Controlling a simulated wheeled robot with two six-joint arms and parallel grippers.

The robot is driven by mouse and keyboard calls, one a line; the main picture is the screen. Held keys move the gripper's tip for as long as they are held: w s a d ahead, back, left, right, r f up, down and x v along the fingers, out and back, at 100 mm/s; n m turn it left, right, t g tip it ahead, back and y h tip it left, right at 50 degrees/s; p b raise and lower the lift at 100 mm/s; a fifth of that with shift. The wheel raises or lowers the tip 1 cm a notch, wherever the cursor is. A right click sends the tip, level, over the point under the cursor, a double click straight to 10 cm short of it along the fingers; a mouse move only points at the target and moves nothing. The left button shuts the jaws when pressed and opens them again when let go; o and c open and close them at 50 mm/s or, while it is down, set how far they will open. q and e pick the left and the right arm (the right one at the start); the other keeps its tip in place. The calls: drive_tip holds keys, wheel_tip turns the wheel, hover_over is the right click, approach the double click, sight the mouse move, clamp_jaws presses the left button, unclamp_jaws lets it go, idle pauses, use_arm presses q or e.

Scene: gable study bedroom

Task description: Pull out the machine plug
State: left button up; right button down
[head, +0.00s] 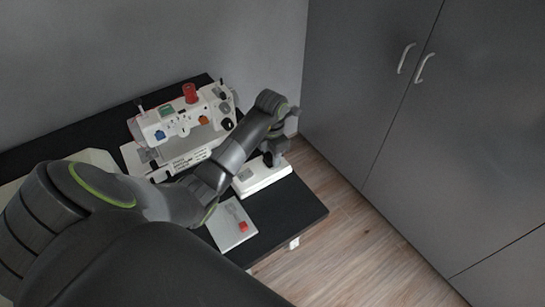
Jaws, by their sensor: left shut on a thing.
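The sewing machine (183,130), white with a red spool on top, stands on the black desk in the head view. My left arm reaches across in front of it. My left gripper (271,158) points down over a white socket block (262,178) on the desk, to the right of the machine. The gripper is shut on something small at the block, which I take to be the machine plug. The jaws and wrist mostly hide it, and I cannot tell whether it is seated in the block. My right gripper is not in view.
A pale flat plate with a red part (243,227) lies near the front edge of the black desk (298,208). A grey wardrobe (400,130) with two handles stands to the right. Wooden floor (340,235) is clear between them. A grey wall is behind.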

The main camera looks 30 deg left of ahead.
use_arm(q)
clamp_jaws()
drive_tip(key=shift+r+p, duration=2.25)
drive_tip(key=shift+r, duration=0.8)
drive_tip(key=shift+f, duration=0.1)
